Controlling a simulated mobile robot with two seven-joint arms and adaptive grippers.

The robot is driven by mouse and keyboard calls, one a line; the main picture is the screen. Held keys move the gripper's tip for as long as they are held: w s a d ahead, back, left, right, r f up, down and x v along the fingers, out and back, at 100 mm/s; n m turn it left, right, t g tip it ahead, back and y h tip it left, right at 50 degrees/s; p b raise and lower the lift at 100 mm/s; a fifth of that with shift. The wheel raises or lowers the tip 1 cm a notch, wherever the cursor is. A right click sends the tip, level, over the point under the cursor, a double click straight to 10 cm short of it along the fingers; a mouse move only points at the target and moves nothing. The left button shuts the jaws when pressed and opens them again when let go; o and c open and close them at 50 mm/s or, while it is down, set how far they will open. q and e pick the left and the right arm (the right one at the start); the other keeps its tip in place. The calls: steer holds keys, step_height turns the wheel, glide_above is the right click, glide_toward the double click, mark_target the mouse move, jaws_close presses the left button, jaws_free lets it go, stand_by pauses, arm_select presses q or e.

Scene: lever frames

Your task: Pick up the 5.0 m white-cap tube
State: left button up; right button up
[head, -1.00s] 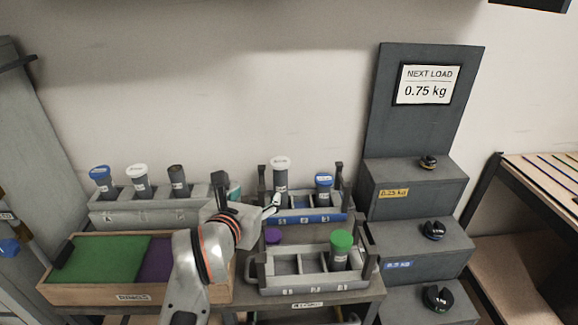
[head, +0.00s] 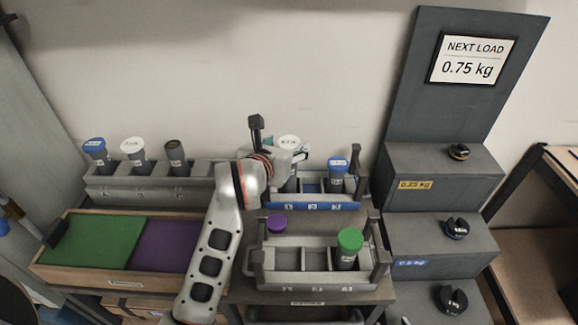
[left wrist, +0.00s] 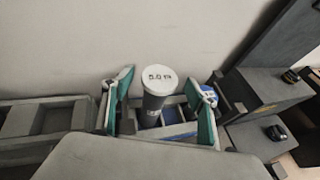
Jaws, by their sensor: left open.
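The white-cap tube (left wrist: 158,82), with "5.0 m" on its cap, stands upright in the blue-fronted rack (head: 310,206). In the head view its white cap (head: 289,142) shows just behind my left gripper (head: 299,156), which hides part of the tube. In the left wrist view my left gripper (left wrist: 160,100) is open, with one green-faced finger on each side of the tube. The tube appears between the fingers, and I see no clear contact. My right gripper is not in view.
A blue-cap tube (head: 337,173) stands to the right in the same rack. A left rack (head: 140,189) holds several tubes. A stepped grey stand (head: 440,166) rises at right.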

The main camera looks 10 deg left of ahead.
arm_select(q)
steer(key=shift+x, duration=1.35)
steer(key=c, duration=1.5)
jaws_close()
steer(key=shift+r, duration=0.1)
